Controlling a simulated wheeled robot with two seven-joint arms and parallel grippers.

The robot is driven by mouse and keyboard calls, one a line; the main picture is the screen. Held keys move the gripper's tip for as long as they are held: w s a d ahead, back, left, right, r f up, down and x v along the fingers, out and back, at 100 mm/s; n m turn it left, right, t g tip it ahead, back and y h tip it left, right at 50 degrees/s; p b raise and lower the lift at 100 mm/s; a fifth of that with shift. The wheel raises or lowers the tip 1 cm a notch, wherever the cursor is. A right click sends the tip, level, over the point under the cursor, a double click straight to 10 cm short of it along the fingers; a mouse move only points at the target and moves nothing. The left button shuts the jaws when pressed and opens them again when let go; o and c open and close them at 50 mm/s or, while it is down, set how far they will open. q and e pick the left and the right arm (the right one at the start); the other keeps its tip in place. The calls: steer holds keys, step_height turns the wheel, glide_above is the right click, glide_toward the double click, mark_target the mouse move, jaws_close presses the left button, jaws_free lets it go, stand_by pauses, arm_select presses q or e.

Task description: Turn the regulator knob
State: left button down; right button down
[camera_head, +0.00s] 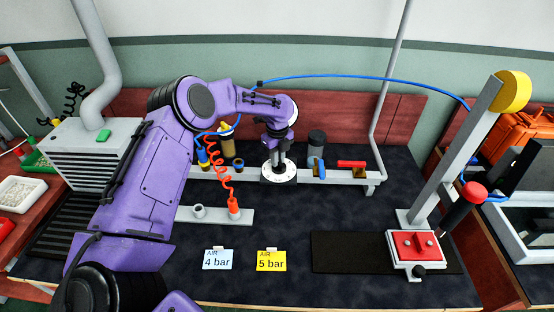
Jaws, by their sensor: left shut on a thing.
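My left arm reaches in from the left, and its gripper (277,160) points down at the regulator on the grey rail at the back of the bench. The gripper is shut on the regulator knob, which is mostly hidden between the fingers. A round white dial plate (268,176) with dark marks lies right below the fingertips. Its reading is too small to tell. Two cards stand at the front: a light blue "AIR 4 bar" card (218,260) and a yellow "AIR 5 bar" card (271,261). My right gripper is not in view.
A red coiled hose (219,168) hangs left of the regulator. A grey cylinder (316,146) and a red-handled valve (351,164) stand to its right. A lever press (415,246) is at front right. A blue hose (370,77) arches overhead. The dark mat before the regulator is clear.

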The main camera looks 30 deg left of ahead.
arm_select(q)
steer(key=m+b, duration=0.1)
steer(key=m, duration=0.3)
steer(key=shift+w, duration=0.15)
steer(key=shift+w+d+m, duration=0.1)
steer(key=shift+d+m, duration=0.05)
steer(key=shift+m, duration=1.55)
steer(key=c, duration=1.1)
jaws_free()
step_height(320, 180, up, 11)
steer(key=shift+f+b, duration=0.2)
steer(key=shift+b, duration=0.8)
